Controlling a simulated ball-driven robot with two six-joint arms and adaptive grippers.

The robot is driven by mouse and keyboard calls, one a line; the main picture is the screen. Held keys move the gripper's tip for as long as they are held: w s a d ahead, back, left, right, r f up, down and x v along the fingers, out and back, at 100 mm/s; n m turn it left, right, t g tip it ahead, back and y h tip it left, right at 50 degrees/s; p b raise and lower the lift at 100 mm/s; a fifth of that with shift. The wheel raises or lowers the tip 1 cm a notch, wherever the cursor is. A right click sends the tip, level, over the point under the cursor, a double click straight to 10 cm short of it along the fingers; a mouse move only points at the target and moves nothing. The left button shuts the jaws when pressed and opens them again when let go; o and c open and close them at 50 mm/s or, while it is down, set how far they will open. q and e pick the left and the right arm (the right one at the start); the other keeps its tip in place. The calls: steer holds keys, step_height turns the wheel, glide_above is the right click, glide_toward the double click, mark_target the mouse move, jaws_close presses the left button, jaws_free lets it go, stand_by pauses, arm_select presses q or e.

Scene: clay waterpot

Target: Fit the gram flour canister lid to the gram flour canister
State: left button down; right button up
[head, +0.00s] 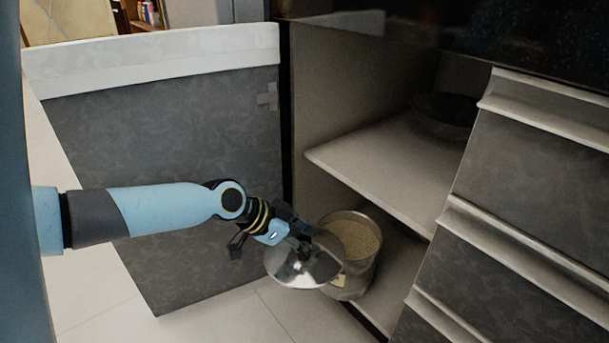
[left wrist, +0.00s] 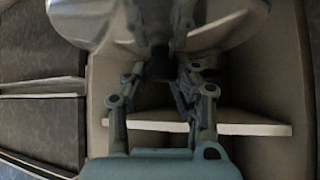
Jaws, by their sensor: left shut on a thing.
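The gram flour canister (head: 362,240) stands open on the cabinet's lower shelf, near its front edge. Grainy, tan flour shows inside it. My left gripper (head: 300,246) is shut on the shiny, round metal lid (head: 303,271), which it holds by its top in front and to the left of the canister. In the head view the lid overlaps the canister's lower left side; I cannot tell whether they touch. In the left wrist view the lid (left wrist: 95,22) fills the top, beyond the gripper fingers (left wrist: 163,50). The canister is not clear there. My right gripper is not in view.
The cabinet door (head: 170,160) stands open on the left, behind my left arm. A middle shelf (head: 385,165) above the canister carries a dark bowl (head: 445,115). Drawers with pale handles (head: 530,165) border the opening on the right. Floor tiles are clear below.

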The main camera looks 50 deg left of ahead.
arm_select(q)
steer(key=shift+w, duration=0.85)
steer(key=shift+w+f, duration=0.1)
steer(key=shift+w, duration=0.3)
steer(key=shift+w+f+b, duration=0.1)
steer(key=shift+w+b, duration=0.3)
steer(key=shift+w, duration=0.7)
steer(key=w+f+b, duration=0.2)
steer(key=w+b, duration=0.2)
steer(key=w, duration=0.6)
steer(key=shift+d+f+b, duration=0.15)
steer(key=shift+d+b, duration=0.2)
steer(key=shift+d, duration=0.05)
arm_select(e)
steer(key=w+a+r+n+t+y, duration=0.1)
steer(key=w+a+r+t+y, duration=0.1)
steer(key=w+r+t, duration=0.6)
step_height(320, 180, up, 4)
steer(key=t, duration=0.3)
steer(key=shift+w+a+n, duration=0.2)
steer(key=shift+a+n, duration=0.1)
arm_select(q)
steer(key=shift+f, duration=0.15)
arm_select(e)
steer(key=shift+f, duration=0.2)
